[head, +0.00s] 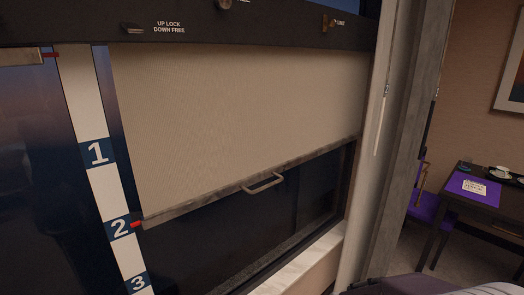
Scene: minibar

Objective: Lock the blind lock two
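A beige blind (240,115) hangs partly lowered over a dark window in the head view. Its grey bottom bar (215,198) carries a metal handle (264,183). A red pointer (136,225) at the bar's left end is level with the 2 on the numbered strip (104,182). On the dark rail above, a small lever (132,28) sits left of the words UP LOCK DOWN FREE. I cannot tell which is blind lock two. Neither gripper is in view.
Another raised blind's bar (22,57) with a red pointer is at the far left. A light sill (300,262) runs below the window. A grey pillar (395,150) stands right of it. A dark table (480,200) with a purple mat and dishes is beyond.

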